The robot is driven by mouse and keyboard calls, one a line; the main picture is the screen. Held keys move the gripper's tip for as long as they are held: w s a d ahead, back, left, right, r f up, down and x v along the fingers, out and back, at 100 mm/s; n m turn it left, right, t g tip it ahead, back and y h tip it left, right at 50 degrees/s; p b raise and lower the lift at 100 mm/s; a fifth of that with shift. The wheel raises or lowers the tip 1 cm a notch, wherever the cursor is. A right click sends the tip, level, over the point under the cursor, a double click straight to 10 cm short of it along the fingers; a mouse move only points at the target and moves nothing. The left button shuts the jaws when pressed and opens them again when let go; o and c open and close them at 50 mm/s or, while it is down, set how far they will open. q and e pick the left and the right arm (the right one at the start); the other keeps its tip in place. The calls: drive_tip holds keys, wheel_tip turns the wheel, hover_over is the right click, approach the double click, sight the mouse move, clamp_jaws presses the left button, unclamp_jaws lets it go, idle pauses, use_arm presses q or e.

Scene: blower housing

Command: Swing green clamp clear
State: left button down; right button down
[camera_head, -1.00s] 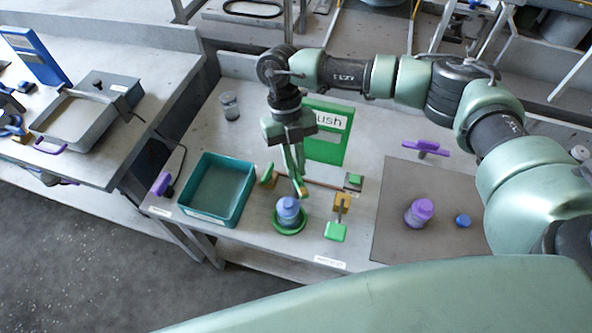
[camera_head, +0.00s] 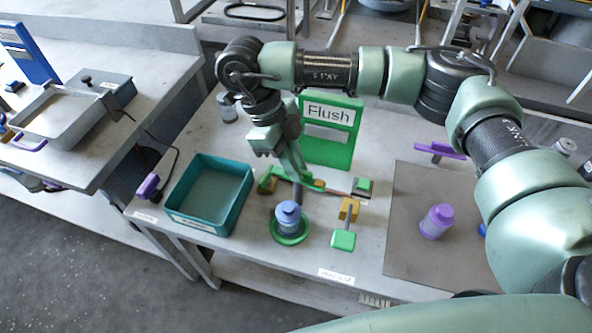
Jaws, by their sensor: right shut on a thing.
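The blue-grey housing (camera_head: 288,217) stands upright in a green ring (camera_head: 291,238) on the table. Behind it, a green clamp (camera_head: 271,181) has a low arm running right toward my right gripper (camera_head: 306,181). My right gripper points down with its fingers shut on this clamp's arm, behind the housing's top. The fingers partly hide the exact contact. A second clamp with a yellow block (camera_head: 348,208) and a green pad (camera_head: 343,240) stands right of the housing. My left gripper is not in view.
A teal bin (camera_head: 207,222) stands left of the housing. A green "Flush" board (camera_head: 330,130) stands close behind my gripper. A clear cup (camera_head: 227,107) stands at the back left.

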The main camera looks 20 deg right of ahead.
drive_tip(key=shift+n+b, duration=0.3)
drive_tip(key=shift+n, duration=0.1)
idle(0.3)
drive_tip(key=c, duration=1.5)
unclamp_jaws()
drive_tip(key=shift+o, duration=0.2)
drive_tip(key=v, duration=0.8)
drive_tip(key=shift+b, duration=0.35)
drive_tip(key=shift+s+a, duration=0.1)
